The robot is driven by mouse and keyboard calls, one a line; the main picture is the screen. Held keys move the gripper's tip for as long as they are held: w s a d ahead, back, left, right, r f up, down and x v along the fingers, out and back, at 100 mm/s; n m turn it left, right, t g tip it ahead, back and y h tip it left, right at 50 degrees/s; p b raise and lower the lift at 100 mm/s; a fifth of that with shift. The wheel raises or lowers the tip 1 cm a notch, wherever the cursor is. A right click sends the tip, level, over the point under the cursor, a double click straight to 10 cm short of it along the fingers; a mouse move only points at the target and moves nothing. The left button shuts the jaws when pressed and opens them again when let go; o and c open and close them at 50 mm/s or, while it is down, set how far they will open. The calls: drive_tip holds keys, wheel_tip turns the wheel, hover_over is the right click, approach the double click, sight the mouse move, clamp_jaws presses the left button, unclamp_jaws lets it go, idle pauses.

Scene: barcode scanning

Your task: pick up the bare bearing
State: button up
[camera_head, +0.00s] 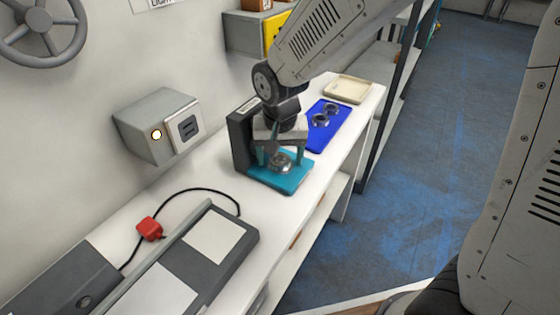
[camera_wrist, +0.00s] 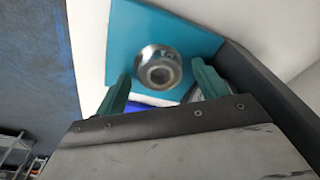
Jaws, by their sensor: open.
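A shiny metal bearing (camera_head: 281,161) lies on the teal base plate (camera_head: 293,180) of a dark stand (camera_head: 242,139). In the wrist view the bearing (camera_wrist: 158,68) shows its round hole and lies on the teal plate (camera_wrist: 122,40). My gripper (camera_head: 279,152) is open above the plate, its teal fingers apart. In the wrist view my gripper (camera_wrist: 161,76) has one fingertip on each side of the bearing, with visible gaps. I cannot tell the exact height left. Two darker ring parts, one nearer (camera_head: 320,120) and one farther (camera_head: 332,108), lie on the blue mat (camera_head: 316,139).
The dark stand rises close beside my gripper. A beige tray (camera_head: 349,89) lies at the bench's far end. A grey control box (camera_head: 158,126) with a lit button is on the wall. A red block (camera_head: 149,228) with a black cable and a grey panel (camera_head: 205,270) are nearer.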

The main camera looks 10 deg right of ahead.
drive_tip(key=shift+c, duration=0.3)
drive_tip(key=c, duration=1.2)
drive_tip(key=shift+o, duration=0.2)
drive_tip(key=shift+r, duration=0.1)
